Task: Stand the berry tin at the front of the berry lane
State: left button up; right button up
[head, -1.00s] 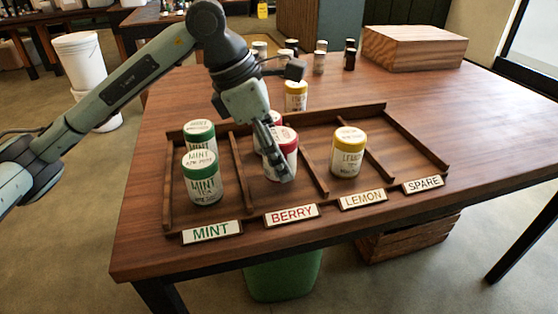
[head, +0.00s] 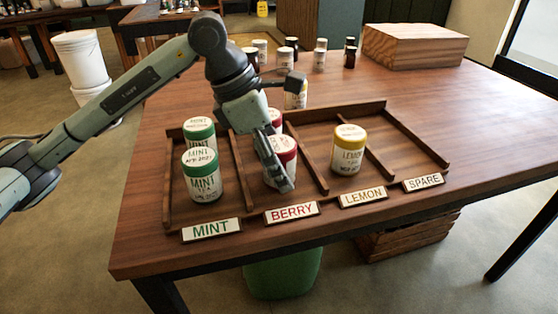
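The berry tin (head: 287,166), white with a red lid, is upright in the berry lane, close behind the BERRY label (head: 291,213). My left gripper (head: 277,172) reaches down over it from behind and left. My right gripper is not in view.
Two green-lidded mint tins (head: 202,178) stand in the mint lane. Low dividers (head: 308,165) bound the lanes. The spare lane is empty.

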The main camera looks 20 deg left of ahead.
pick_arm(q)
jog(key=shift+r, duration=0.1)
jog(key=shift+v, duration=0.95)
jog(key=v, duration=1)
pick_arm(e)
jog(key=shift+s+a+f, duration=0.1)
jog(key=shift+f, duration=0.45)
pick_arm(q)
jog(key=shift+a, duration=0.1)
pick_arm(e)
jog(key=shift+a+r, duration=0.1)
